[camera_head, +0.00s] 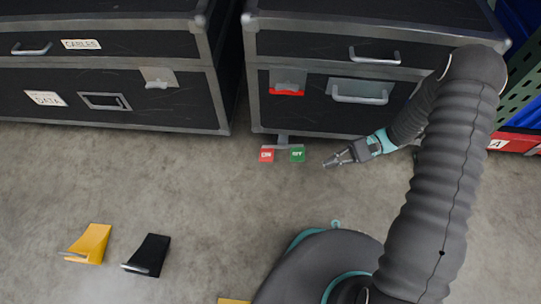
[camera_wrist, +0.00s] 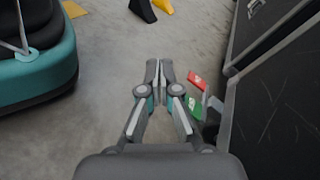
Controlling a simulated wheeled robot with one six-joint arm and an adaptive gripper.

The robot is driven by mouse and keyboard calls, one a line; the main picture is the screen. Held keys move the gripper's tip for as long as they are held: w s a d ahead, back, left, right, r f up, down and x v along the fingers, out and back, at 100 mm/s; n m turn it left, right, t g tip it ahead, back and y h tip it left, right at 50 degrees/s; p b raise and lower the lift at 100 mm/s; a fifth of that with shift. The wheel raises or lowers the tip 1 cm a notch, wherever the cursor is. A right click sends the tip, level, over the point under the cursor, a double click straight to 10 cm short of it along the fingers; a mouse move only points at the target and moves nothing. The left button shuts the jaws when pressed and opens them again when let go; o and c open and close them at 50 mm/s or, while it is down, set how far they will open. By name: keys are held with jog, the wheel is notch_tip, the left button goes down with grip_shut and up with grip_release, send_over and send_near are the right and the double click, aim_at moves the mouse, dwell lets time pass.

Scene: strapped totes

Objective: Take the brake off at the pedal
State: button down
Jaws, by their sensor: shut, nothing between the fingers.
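A red pedal (camera_head: 267,154) marked ON and a green pedal (camera_head: 297,154) marked OFF stick out low in front of the right black case (camera_head: 350,60). In the wrist view the red pedal (camera_wrist: 197,81) and the green pedal (camera_wrist: 193,108) lie just right of my fingers. My gripper (camera_head: 328,165) is shut and empty, with its tips a little to the right of the green pedal in the head view. It also shows in the wrist view (camera_wrist: 159,66). I cannot tell its exact height above the floor.
A second black case (camera_head: 110,65) with CABLES and DATA labels stands at the left. A yellow wedge (camera_head: 88,243) and a black wedge (camera_head: 147,255) lie on the floor at the lower left. A red bin (camera_head: 515,140) is at the right. The floor before the pedals is clear.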

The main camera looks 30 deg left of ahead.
jog(key=s+d+r+n+t+h+b, duration=0.1)
jog(key=d+r+n+t+h, duration=0.25)
jog(key=d+r, duration=0.45)
jog(key=s+d+r+n+t+h, duration=0.15)
jog(key=d+r+t+h, duration=0.25)
jog(key=r, duration=0.7)
jog(key=s+d+r+m+t+h+b, duration=0.1)
jog(key=s+d+r+t, duration=0.3)
jog(key=r, duration=0.2)
jog(key=s+d+r+t+h+b, duration=0.2)
jog(key=s+d+r+t, duration=0.2)
jog(key=r+t, duration=0.1)
jog(key=shift+s+r+m, duration=0.4)
jog(key=shift+r, duration=0.25)
jog(key=shift+t+h, duration=0.25)
jog(key=shift+s+a, duration=0.1)
